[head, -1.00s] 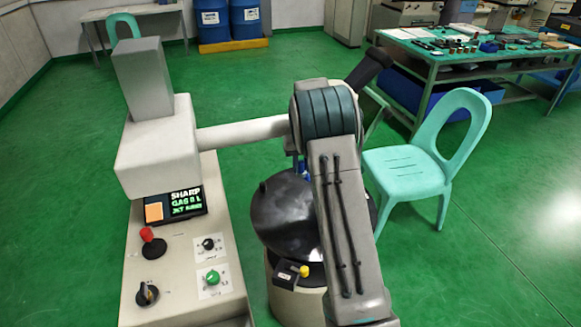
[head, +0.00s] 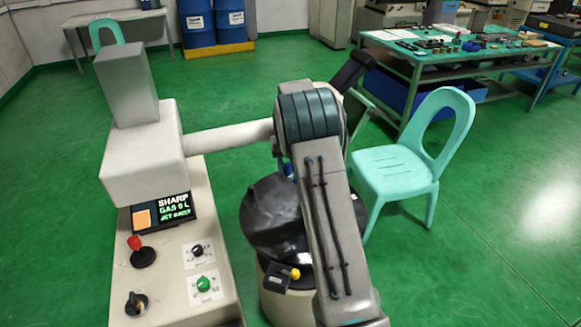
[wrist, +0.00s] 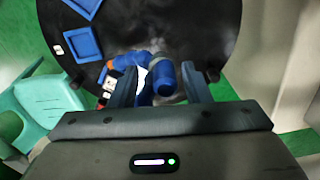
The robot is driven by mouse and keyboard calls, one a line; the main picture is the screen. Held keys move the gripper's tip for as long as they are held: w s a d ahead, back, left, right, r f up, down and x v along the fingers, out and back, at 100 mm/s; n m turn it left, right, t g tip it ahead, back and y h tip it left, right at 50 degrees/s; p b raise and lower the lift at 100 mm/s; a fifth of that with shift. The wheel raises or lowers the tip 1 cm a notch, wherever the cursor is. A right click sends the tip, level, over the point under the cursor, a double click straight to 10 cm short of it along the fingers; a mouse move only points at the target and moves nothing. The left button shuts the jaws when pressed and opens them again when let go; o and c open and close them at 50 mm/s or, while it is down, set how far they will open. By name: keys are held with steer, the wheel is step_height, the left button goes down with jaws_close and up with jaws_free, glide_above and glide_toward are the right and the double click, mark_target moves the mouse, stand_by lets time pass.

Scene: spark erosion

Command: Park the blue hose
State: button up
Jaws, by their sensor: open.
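In the wrist view a blue hose piece (wrist: 165,82) with a rounded blue end lies between the two fingers of my gripper (wrist: 160,88). An orange part (wrist: 122,62) sits beside it on the left. The fingers stand apart, one on each side; I cannot tell whether either touches the blue piece. Below is a dark round top (wrist: 205,30). In the head view my arm hides the gripper, and only a bit of blue (head: 289,170) shows beside it, above the black drum top (head: 270,215).
Two blue square pieces, one a frame (wrist: 83,44), lie on the dark top. A control console (head: 175,265) with a red-knobbed lever stands left of the drum. A turquoise chair (head: 395,165) stands at right, with a cluttered workbench (head: 450,50) behind. Green floor is open at far left.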

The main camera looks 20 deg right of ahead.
step_height(320, 180, up, 13)
steer(key=shift+r+b, duration=0.15)
steer(key=shift+b, duration=0.2)
